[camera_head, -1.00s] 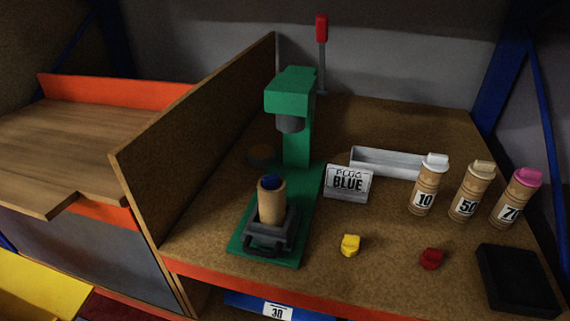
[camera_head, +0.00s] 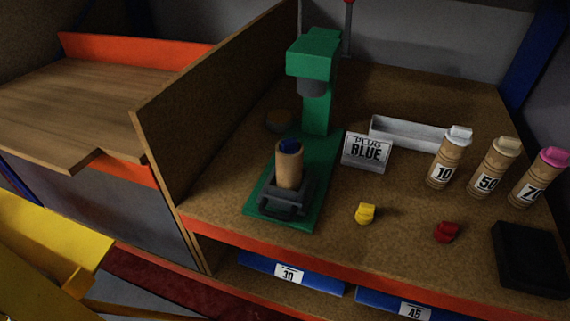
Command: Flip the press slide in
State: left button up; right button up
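The green press (camera_head: 316,70) stands on the brown workbench beside a wooden divider. Its dark slide (camera_head: 287,193), with a handle at the front, sits at the front end of the green base, out from under the grey press head (camera_head: 311,87). Neither of my grippers is in the picture.
A sign reading "PLUG BLUE" (camera_head: 366,152) and a grey tray (camera_head: 410,132) stand right of the press. Yellow (camera_head: 365,213) and red (camera_head: 446,232) plugs lie in front. Capped tubes (camera_head: 447,160) and a black box (camera_head: 528,259) are at right. The wooden divider (camera_head: 215,110) stands close at left.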

aim_at(296, 202)
jog(key=z, duration=0.4)
jog(key=k, duration=0.65)
jog(key=z, duration=0.65)
